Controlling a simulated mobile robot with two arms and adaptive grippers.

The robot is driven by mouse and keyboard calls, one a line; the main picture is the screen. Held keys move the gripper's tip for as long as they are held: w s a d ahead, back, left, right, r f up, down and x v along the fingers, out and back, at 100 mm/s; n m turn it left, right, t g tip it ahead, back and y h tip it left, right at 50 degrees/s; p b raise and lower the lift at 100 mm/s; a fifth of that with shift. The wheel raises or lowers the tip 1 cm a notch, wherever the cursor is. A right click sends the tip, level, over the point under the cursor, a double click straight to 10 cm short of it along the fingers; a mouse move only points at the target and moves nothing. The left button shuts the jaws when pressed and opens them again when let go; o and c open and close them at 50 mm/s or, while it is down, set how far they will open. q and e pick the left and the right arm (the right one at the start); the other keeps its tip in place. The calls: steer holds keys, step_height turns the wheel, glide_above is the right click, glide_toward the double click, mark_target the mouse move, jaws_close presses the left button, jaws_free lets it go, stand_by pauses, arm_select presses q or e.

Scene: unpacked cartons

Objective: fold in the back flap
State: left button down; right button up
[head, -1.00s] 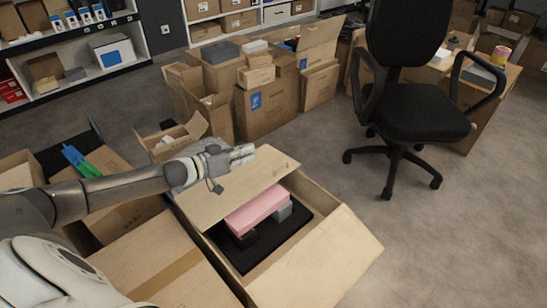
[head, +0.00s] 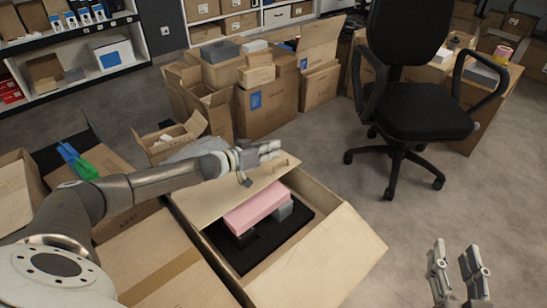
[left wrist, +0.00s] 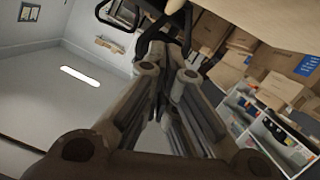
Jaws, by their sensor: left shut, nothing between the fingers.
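The open carton (head: 338,208) stands at the middle front of the head view. Its back flap (head: 215,200), a tan panel, slants over the carton's far left part and leaves much of the opening uncovered. My left gripper (head: 272,149) is shut and empty at the flap's upper edge, hiding part of it; I cannot tell whether they touch. In the left wrist view its closed fingers (left wrist: 168,55) point away, with tan cardboard (left wrist: 265,18) close at top right. My right gripper (head: 456,262) is open and empty at the lower right, apart from the carton.
A pink box (head: 256,207) and a grey one (head: 284,210) lie inside on black lining. Another flap (head: 318,262) leans outward on the near right side. A closed carton (head: 160,258) stands left. An office chair (head: 415,105) stands behind right; floor between is clear.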

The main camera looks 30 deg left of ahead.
mark_target(281, 162)
arm_select(q)
steer(key=shift+s+d+f+b, duration=0.1)
steer(key=shift+d+f+b, duration=0.05)
steer(key=shift+f, duration=0.35)
steer(key=shift+d+f+b, duration=0.15)
steer(key=shift+f, duration=0.3)
arm_select(e)
steer(key=shift+a+r+t+y, duration=0.2)
steer(key=shift+r+t, duration=0.35)
steer(key=shift+r, duration=0.45)
steer(key=shift+a+r+t+y, duration=0.1)
steer(key=shift+r+t+y, duration=0.1)
steer(key=shift+r+t, duration=0.6)
steer(key=shift+r+g, duration=0.2)
steer(key=shift+g, duration=0.05)
arm_select(q)
steer(key=shift+s+d+f+p, duration=0.15)
steer(key=shift+d+f+p, duration=0.2)
steer(key=shift+f, duration=0.3)
steer(key=shift+s+d+f+p, duration=0.1)
steer(key=shift+d+f+p, duration=0.25)
steer(key=shift+f, duration=0.3)
arm_select(e)
step_height(281, 162, down, 6)
steer(key=d+g+h, duration=0.1)
steer(key=g, duration=0.2)
steer(key=shift+s+f+g, duration=0.2)
steer(key=shift+g, duration=0.2)
